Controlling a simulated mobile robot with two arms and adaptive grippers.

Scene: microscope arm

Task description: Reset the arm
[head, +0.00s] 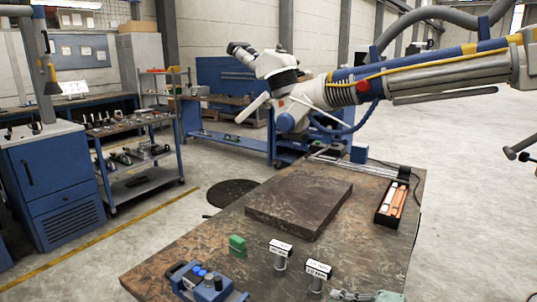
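The microscope arm (430,75) reaches in from the upper right in the head view, grey and blue with a yellow cable along it. Its white microscope head (275,65), with dark eyepieces at the upper left, hangs at its left end above the far side of the workbench (160,250). A white handle bar (258,103) sticks out down-left from the head. A red knob (363,86) sits on the arm's side. Neither of my grippers can be made out in this view.
The bench holds a dark slab (300,203), a box with orange and white items (393,203), a green block (237,243), two labelled posts (281,248) (318,270) and a blue device (207,285). A shelf cart (130,150) and blue cabinet (52,180) stand left.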

